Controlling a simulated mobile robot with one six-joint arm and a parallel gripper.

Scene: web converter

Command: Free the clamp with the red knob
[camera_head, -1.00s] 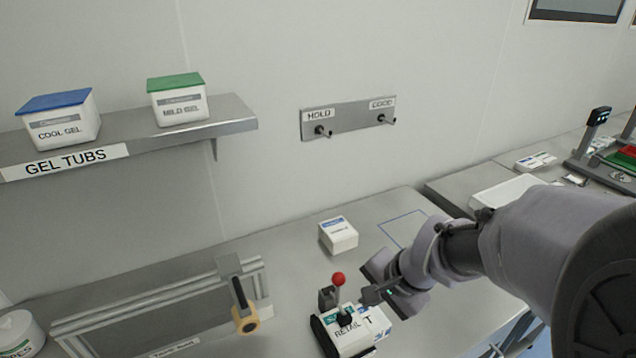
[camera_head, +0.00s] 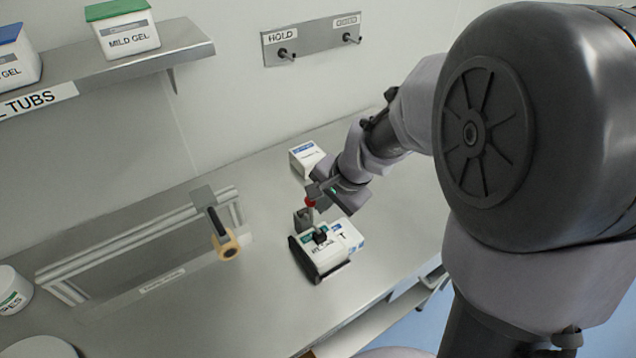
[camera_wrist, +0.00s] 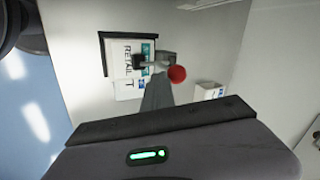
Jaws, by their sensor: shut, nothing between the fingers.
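The clamp's red knob (camera_head: 310,203) stands at the top of its lever, above a metal post (camera_head: 302,218). The clamp's black pad (camera_head: 320,237) presses on a white stack marked RETAIL (camera_head: 328,254), held in a dark-edged fixture on the bench. In the wrist view the red knob (camera_wrist: 177,74) shows just beyond the fingers. My gripper (camera_head: 318,192) is shut and empty, close beside the knob at its right in the head view. I cannot tell whether it touches the knob. In the wrist view the shut fingers (camera_wrist: 157,92) point toward the clamp.
A white box (camera_head: 305,157) stands behind the clamp. A tape roll on a holder (camera_head: 226,245) and a metal rail frame are at left. A shelf (camera_head: 130,62) with gel tubs and a two-peg rack (camera_head: 312,40) are on the wall. The bench front is clear.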

